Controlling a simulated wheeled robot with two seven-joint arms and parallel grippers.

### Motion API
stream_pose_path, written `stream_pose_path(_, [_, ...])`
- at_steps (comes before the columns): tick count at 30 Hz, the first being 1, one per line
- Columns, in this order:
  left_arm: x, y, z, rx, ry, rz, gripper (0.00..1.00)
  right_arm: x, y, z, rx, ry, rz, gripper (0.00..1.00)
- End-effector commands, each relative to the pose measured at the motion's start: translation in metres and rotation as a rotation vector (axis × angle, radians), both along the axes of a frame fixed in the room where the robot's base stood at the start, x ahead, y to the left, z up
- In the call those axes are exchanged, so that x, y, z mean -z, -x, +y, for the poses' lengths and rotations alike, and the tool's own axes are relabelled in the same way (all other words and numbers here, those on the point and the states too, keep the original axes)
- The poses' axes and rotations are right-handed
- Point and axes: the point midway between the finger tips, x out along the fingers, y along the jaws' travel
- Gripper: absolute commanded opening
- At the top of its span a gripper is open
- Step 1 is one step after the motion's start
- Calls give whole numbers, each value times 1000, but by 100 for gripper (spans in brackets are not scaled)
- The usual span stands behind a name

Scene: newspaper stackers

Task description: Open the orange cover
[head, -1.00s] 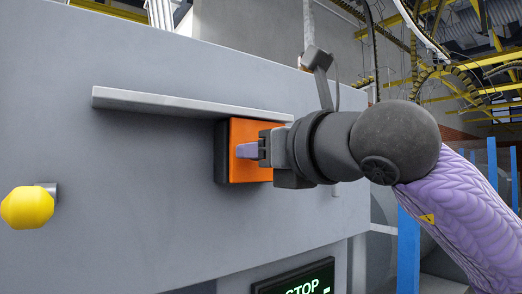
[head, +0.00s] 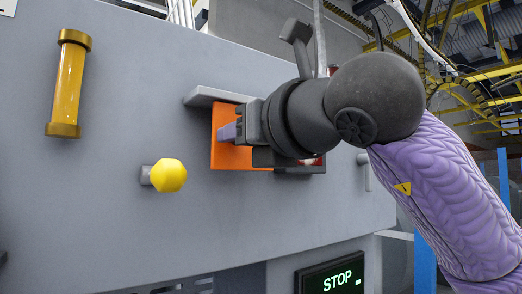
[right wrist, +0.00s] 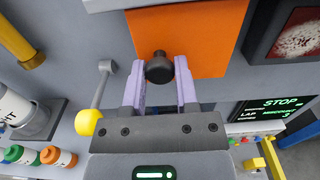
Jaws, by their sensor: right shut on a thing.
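The orange cover (head: 230,155) is a flat orange plate under the grey ledge (head: 215,97) on the machine wall. It fills the upper middle of the right wrist view (right wrist: 205,40). A black knob (right wrist: 160,68) stands out from it. My right gripper (head: 230,132) is at the cover, and its purple fingers (right wrist: 160,85) are shut on the knob. A dark box (right wrist: 290,35) with a red and white face shows uncovered to the right of the cover. In the head view the box (head: 312,165) is mostly hidden by my gripper. My left gripper is out of view.
A yellow knob (head: 170,175) juts from the wall to the left of the cover. A yellow tube (head: 69,85) is farther left. A screen reading STOP (head: 332,280) is below right. Bottles with coloured caps (right wrist: 50,155) show at lower left in the wrist view.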

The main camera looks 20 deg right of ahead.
Motion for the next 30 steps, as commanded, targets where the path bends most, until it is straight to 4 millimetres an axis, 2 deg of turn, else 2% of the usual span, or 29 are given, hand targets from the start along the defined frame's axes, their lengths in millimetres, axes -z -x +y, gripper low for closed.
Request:
stream_pose_path(4, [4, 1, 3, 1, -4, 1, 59, -3, 4, 6, 1, -6, -11, 0])
stream_pose_path(13, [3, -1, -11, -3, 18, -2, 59, -4, 4, 6, 2, -5, -9, 0])
stream_pose_path(14, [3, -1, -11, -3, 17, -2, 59, -4, 4, 6, 2, -5, -9, 39])
stream_pose_path(18, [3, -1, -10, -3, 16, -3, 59, -3, 4, 6, 2, -5, -8, 69])
stream_pose_path(19, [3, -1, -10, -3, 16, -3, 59, -3, 4, 6, 2, -5, -8, 72])
stream_pose_path(26, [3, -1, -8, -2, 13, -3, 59, -3, 3, 6, 2, -3, -6, 72])
stream_pose_path(30, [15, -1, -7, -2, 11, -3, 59, 0, 18, 1, 3, -6, -10, 72])
